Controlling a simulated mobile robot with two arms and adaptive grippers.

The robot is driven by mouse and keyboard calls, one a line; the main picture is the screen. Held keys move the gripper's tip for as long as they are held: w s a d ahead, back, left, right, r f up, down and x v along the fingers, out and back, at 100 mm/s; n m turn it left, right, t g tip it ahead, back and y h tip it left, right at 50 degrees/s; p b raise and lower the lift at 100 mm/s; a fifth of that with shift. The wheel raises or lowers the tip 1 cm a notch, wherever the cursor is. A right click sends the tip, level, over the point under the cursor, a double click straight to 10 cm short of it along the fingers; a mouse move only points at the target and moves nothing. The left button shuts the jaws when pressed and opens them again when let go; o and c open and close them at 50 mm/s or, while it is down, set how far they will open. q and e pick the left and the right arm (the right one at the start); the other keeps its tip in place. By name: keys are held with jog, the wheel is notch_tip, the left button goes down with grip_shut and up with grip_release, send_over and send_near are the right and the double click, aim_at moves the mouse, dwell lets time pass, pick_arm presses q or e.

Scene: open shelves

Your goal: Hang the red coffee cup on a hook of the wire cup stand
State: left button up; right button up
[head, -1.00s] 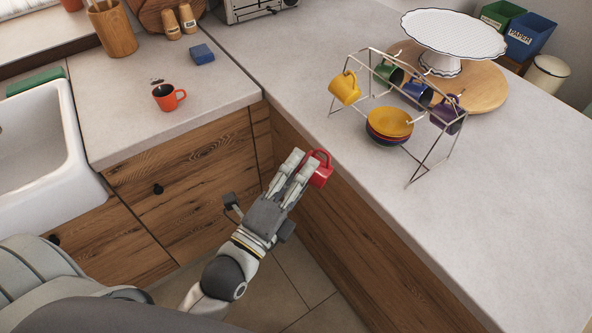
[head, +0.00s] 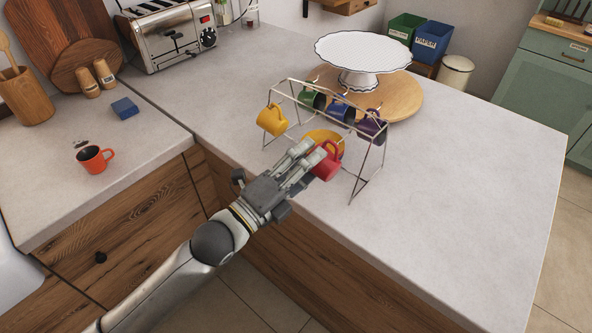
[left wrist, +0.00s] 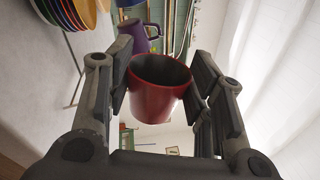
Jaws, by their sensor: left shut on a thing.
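The red coffee cup (head: 325,166) is held in my left gripper (head: 309,154), in front of the wire cup stand (head: 361,178). In the left wrist view the red cup (left wrist: 156,88) sits between the two fingers. The stand is on the counter with a yellow cup (head: 272,120) at its left end. A green cup (head: 311,97), a blue cup (head: 341,110) and a purple cup (head: 371,127) hang along its far side. My right gripper is not in view.
A white cake stand (head: 362,52) is on a round wooden board (head: 402,97) behind the wire stand. An orange cup (head: 95,159) and a blue block (head: 125,108) are on the left counter. The counter right of the stand is clear.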

pick_arm(q)
jog(key=shift+r, duration=0.1)
dwell(0.4)
jog(key=shift+w+d, duration=0.1)
jog(key=shift+w+d, duration=0.1)
jog(key=shift+w, duration=0.05)
jog(key=shift+w+d+f, duration=0.2)
jog(key=shift+w+d, duration=0.25)
jog(key=shift+w, duration=0.15)
jog(key=shift+w+d+f, duration=0.15)
jog(key=shift+w, duration=0.05)
jog(key=shift+w+d+f, duration=0.3)
jog(key=shift+w+f, duration=0.1)
dwell(2.3)
dwell(0.4)
jog(key=o, duration=1.1)
jog(key=shift+o, duration=0.2)
